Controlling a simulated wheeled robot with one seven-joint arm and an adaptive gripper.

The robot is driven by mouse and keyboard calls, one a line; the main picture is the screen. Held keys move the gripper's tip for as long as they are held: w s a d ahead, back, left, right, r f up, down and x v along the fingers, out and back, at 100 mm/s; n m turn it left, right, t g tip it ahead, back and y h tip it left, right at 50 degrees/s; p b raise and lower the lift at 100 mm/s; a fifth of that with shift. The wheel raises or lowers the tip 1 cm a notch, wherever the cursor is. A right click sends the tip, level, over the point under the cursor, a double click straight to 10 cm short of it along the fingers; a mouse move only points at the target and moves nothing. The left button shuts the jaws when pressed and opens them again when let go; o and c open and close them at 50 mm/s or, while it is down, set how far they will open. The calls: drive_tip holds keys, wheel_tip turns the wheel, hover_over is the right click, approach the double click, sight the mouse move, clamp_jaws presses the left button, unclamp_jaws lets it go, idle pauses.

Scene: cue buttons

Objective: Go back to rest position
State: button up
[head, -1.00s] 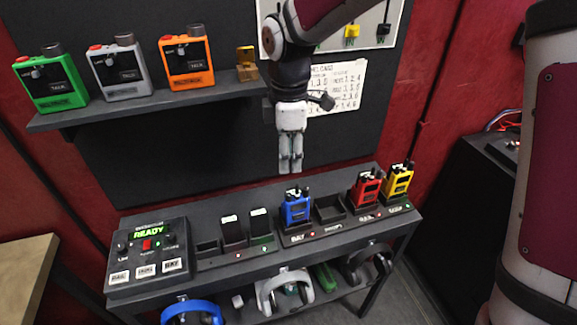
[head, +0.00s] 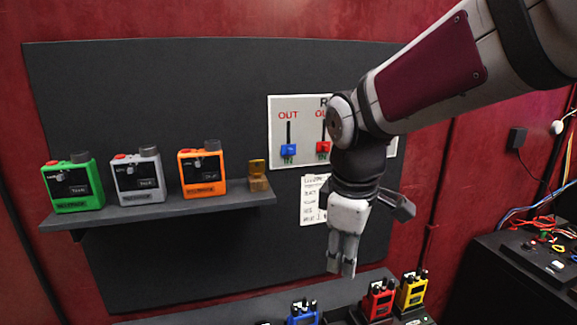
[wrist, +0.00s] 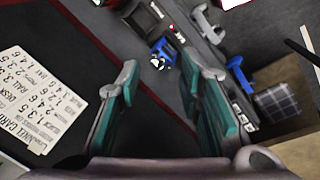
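My gripper (head: 341,266) hangs fingers down in front of the dark wall panel (head: 240,110), right of the wall shelf and above the radio bench. In the wrist view my gripper (wrist: 160,80) shows its two teal-padded fingers apart with nothing between them. My arm reaches in from the upper right and covers part of the white OUT/IN board (head: 285,105).
Green (head: 73,185), grey (head: 138,178) and orange (head: 203,173) boxes and a small brass item (head: 257,176) stand on the shelf (head: 160,214). Blue (head: 303,313), red (head: 378,301) and yellow (head: 411,292) radios stand below. A cluttered dark cabinet (head: 510,275) is at right.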

drive_tip(key=s+d+r+m+t, duration=0.1)
drive_tip(key=s+d+r+m, duration=0.1)
drive_tip(key=s+d+m, duration=0.2)
drive_tip(key=s+d+r+m+t, duration=0.2)
drive_tip(key=s+d+m, duration=0.3)
drive_tip(key=s+m, duration=0.3)
drive_tip(key=s, duration=0.3)
drive_tip(key=shift+s+m, duration=0.3)
drive_tip(key=shift+s, duration=0.1)
drive_tip(key=shift+r, duration=0.1)
